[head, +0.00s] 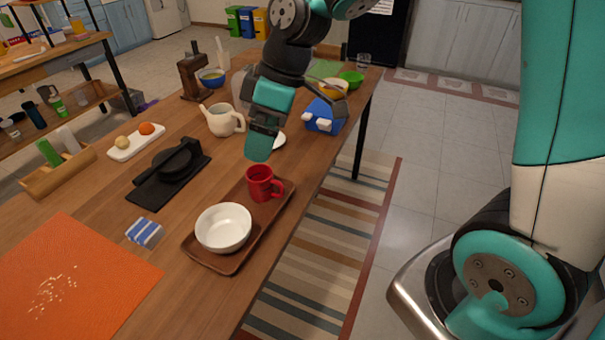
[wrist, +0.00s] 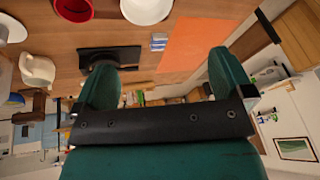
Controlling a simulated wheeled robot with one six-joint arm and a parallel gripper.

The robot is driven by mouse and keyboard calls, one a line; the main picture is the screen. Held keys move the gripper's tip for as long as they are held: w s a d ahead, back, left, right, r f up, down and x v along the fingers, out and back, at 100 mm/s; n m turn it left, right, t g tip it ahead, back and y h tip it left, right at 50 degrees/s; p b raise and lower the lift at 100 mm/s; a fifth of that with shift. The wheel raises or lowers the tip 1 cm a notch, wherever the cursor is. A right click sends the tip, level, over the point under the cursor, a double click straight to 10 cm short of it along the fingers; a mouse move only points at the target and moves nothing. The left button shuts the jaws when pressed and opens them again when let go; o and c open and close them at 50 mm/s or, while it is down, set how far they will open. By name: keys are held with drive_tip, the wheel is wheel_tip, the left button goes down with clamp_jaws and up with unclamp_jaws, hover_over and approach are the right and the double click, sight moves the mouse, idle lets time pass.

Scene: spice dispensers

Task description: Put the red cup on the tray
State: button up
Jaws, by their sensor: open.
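The red cup (head: 262,184) stands upright on the far part of the brown wooden tray (head: 213,261), with its handle to the right. A white bowl (head: 223,228) sits on the near part of the same tray. My gripper (head: 259,148) hangs above and behind the cup in the head view, apart from it. In the wrist view my gripper (wrist: 166,82) has its fingers spread with nothing between them. The red cup (wrist: 73,9) shows cut off at the top edge there, next to the white bowl (wrist: 146,9).
A white teapot (head: 222,120), a black pan on a board (head: 150,190) and a blue-striped packet (head: 145,233) stand left of the tray. An orange mat (head: 110,270) covers the near left. A blue box (head: 323,117) is at the far right edge.

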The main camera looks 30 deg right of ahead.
drive_tip(key=s+a+r+m, duration=0.1)
drive_tip(key=s+r+m, duration=0.1)
drive_tip(key=s, duration=0.6)
drive_tip(key=s+r+m, duration=0.2)
drive_tip(key=s, duration=0.7)
drive_tip(key=shift+s+a+r+m, duration=0.15)
drive_tip(key=shift+s+a+m, duration=0.15)
drive_tip(key=shift+a, duration=0.1)
